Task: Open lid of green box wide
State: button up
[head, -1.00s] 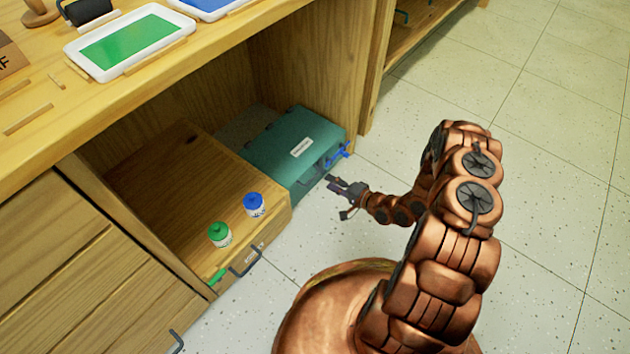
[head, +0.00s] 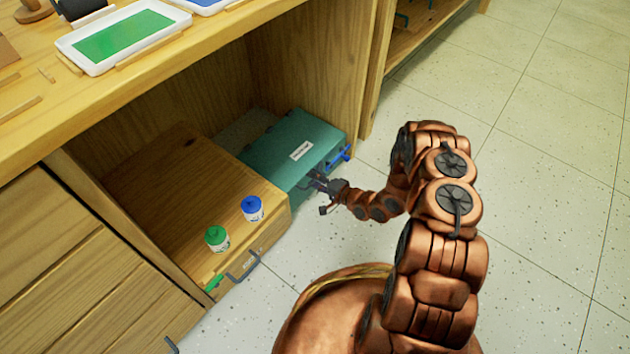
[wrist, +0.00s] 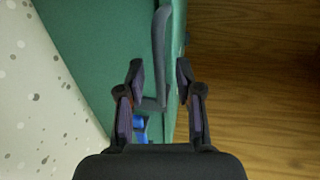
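The green box (head: 283,143) lies in the low open bay of the wooden cabinet, with its lid shut and a white label on top. A blue part (head: 346,157) sits at its front right. My gripper (head: 315,180) is at the box's front edge. In the wrist view my gripper (wrist: 160,82) has its two fingers apart. A dark grey handle (wrist: 158,45) on the green box (wrist: 90,50) runs between the fingers, with no clear grip on it. A blue part (wrist: 140,123) shows low between the fingers. The gripper partly hides the box front in the head view.
A wooden drawer unit (head: 165,190) stands left of the box, with a blue-capped bottle (head: 252,208) and a green-capped bottle (head: 216,238) on it. The cabinet's side panel (head: 345,60) is beyond the box. The speckled floor (head: 500,200) at right is clear.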

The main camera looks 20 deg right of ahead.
jog(key=shift+c, duration=0.3)
grip_shut()
dwell(0.5)
